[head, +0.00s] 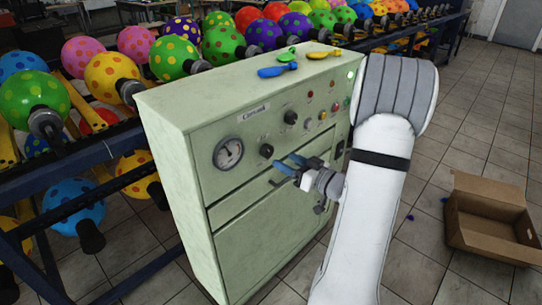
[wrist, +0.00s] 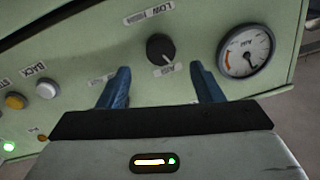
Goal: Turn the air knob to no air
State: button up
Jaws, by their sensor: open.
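The air knob, a round black knob (head: 266,150), sits on the green machine's front panel just right of the gauge. In the wrist view the knob (wrist: 160,47) lies beyond my fingertips, roughly centred between them, with labels around it that appear upside down. Its exact setting is too small to read. My gripper (head: 285,164) is in front of the panel, a little right of and below the knob. Its two blue fingers (wrist: 161,85) are apart, with nothing between them, and do not touch the knob.
The pressure gauge (wrist: 245,50) is close to one finger in the wrist view. A second black knob (head: 290,118) and several buttons and lights are on the panel. Deflated balloons (head: 278,71) lie on top. A cardboard box (head: 490,222) stands on the floor at right.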

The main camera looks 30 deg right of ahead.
aim_at(270, 153)
jog(key=x, duration=0.6)
jog(key=shift+w+a, duration=0.15)
jog(key=shift+w, duration=0.05)
jog(key=c, duration=0.9)
jog(key=shift+a, duration=0.15)
jog(key=shift+c, duration=0.5)
